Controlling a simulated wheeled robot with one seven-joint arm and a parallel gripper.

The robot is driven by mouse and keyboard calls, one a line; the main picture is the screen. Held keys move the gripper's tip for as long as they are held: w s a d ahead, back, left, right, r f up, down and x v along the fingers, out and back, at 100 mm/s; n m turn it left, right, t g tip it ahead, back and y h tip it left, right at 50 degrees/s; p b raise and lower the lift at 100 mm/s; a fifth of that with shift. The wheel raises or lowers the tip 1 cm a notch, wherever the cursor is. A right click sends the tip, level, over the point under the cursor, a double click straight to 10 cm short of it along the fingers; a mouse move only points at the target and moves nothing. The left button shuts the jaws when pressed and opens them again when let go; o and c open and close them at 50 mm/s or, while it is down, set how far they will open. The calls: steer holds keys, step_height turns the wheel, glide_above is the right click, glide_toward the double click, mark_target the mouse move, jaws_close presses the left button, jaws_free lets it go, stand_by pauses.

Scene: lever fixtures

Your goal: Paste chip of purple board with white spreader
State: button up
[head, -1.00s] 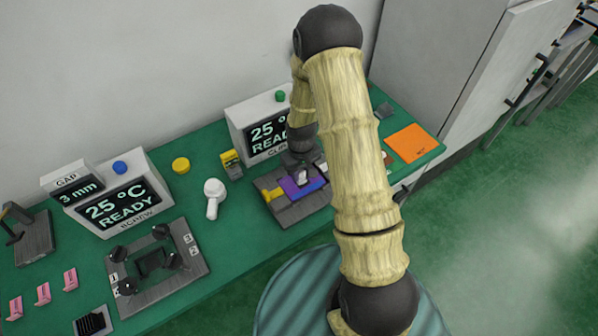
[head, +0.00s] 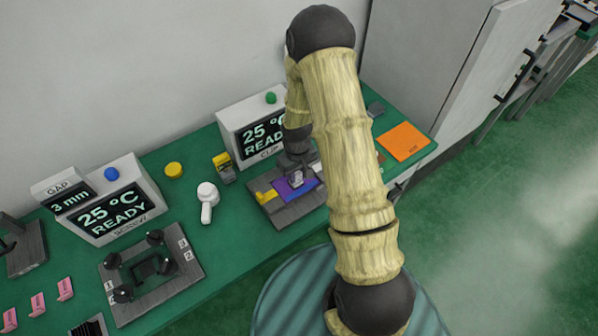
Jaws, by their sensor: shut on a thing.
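The purple board (head: 282,190) lies in a grey fixture (head: 290,217) on the green bench, with a yellow block (head: 266,197) at its left end. My gripper (head: 297,174) is over the board, pointing down. It is shut on a small white piece, which looks like the white spreader (head: 297,181), low over the board. I cannot tell whether the spreader touches the board. The chip and any paste are too small or hidden to make out. My arm covers the right end of the fixture.
A display box reading 25 °C READY (head: 235,127) stands behind the fixture. A white round-headed tool (head: 207,200) lies to its left. A second display box (head: 112,205) and a clamp fixture (head: 152,275) stand farther left. An orange sheet (head: 403,141) lies right.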

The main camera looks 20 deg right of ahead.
steer(key=shift+s+a, duration=0.25)
steer(key=shift+a, duration=0.45)
steer(key=shift+w+d, duration=0.75)
steer(key=shift+d, duration=0.2)
steer(key=shift+a, duration=0.15)
steer(key=shift+s+a, duration=0.2)
steer(key=shift+a, duration=0.3)
steer(key=shift+s+a, duration=0.2)
steer(key=shift+a, duration=0.25)
steer(key=shift+d, duration=0.1)
steer(key=shift+d, duration=1.1)
steer(key=shift+a, duration=0.1)
